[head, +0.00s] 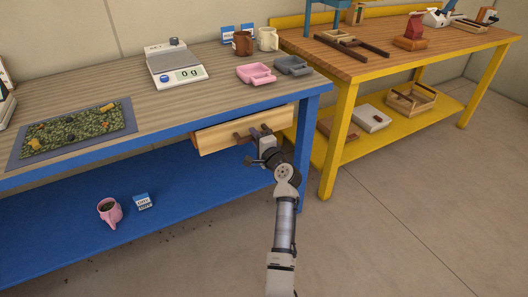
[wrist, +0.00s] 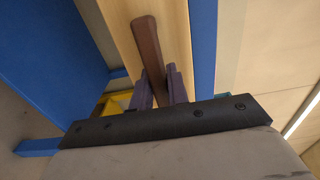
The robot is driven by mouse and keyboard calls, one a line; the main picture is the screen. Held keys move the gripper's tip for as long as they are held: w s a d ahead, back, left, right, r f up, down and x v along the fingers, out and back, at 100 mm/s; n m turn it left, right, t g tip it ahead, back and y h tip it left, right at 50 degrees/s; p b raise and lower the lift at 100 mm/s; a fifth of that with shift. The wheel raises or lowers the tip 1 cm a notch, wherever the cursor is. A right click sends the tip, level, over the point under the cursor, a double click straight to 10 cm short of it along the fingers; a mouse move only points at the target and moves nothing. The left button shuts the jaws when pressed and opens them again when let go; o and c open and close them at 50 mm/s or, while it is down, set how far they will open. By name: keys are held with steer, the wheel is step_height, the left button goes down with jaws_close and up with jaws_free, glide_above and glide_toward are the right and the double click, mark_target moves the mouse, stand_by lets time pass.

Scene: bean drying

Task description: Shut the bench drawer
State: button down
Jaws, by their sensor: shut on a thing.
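The bench drawer (head: 222,137) has a light wooden front and hangs under the top of the blue bench. In the head view its front stands out from the bench's front rail, so it is partly open. A dark brown bar handle runs across it and shows in the wrist view (wrist: 147,45). My gripper (head: 254,139) is at the right part of the drawer front. In the wrist view its two dark fingers (wrist: 159,88) sit on either side of the handle, shut on it. The inside of the drawer is hidden.
On the blue bench (head: 105,92) are a scale (head: 176,65), pink (head: 256,74) and grey trays, mugs and a bean mat. A pink mug (head: 110,212) and a small card (head: 142,202) are on the lower shelf. A yellow bench leg (head: 338,140) stands close right of my arm.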

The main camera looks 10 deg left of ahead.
steer(key=shift+b+x, duration=0.3)
steer(key=shift+x, duration=0.9)
steer(key=c, duration=1.4)
jaws_free()
steer(key=shift+o, duration=0.2)
steer(key=b+v, duration=0.1)
steer(key=v, duration=1.3)
